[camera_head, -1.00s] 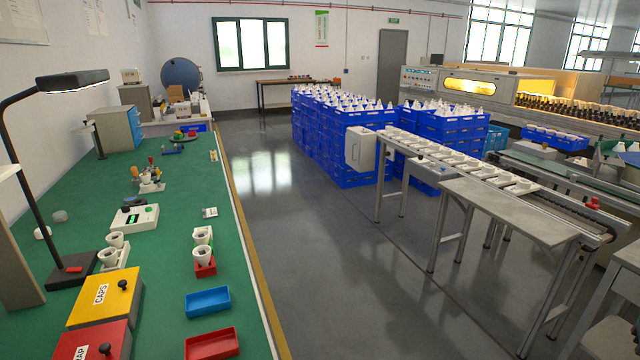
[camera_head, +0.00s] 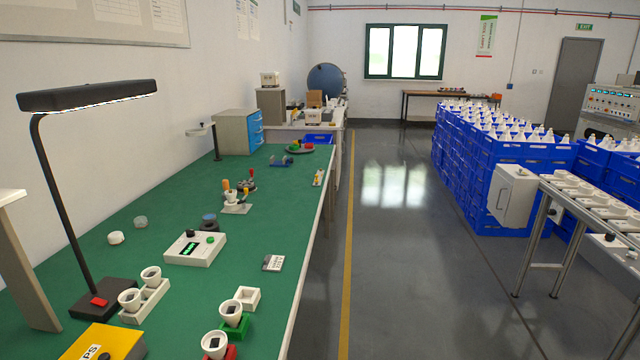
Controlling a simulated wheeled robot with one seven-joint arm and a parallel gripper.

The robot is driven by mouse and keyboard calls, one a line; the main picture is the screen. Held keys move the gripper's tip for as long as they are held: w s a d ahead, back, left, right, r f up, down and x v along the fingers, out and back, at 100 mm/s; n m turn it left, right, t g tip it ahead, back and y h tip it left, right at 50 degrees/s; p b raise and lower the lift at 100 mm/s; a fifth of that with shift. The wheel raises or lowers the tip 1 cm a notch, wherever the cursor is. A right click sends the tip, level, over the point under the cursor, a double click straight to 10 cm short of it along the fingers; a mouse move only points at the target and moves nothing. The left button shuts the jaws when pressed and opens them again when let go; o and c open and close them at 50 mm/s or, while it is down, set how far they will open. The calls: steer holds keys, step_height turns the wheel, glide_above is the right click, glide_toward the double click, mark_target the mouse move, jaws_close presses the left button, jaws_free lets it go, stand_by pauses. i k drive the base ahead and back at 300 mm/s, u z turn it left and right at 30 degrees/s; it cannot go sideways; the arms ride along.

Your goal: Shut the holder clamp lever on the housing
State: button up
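A small fixture (camera_head: 237,209) with a pale base plate stands on the green bench, around its middle. A white cup-like part (camera_head: 231,196) sits in it, and an orange upright lever-like piece (camera_head: 226,184) rises beside the part. It looks like the holder with the housing, but it is too small to tell the clamp's state for sure. Just behind it is a second, darker fixture (camera_head: 247,183) with an orange-red upright handle. My gripper is not in view.
A tester box (camera_head: 195,248) with a green display stands nearer on the bench. White cups stand in a white rack (camera_head: 146,303) and in green and red holders at the front. A black lamp (camera_head: 88,97) overhangs the left. The aisle floor (camera_head: 385,250) right of the bench is clear.

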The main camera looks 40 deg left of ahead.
mark_target(243, 201)
steer(key=u, duration=0.1)
steer(key=i, duration=1.35)
steer(key=u, duration=0.6)
steer(key=i, duration=1.1)
steer(key=u, duration=1.35)
steer(key=i, duration=1)
steer(key=u, duration=0.55)
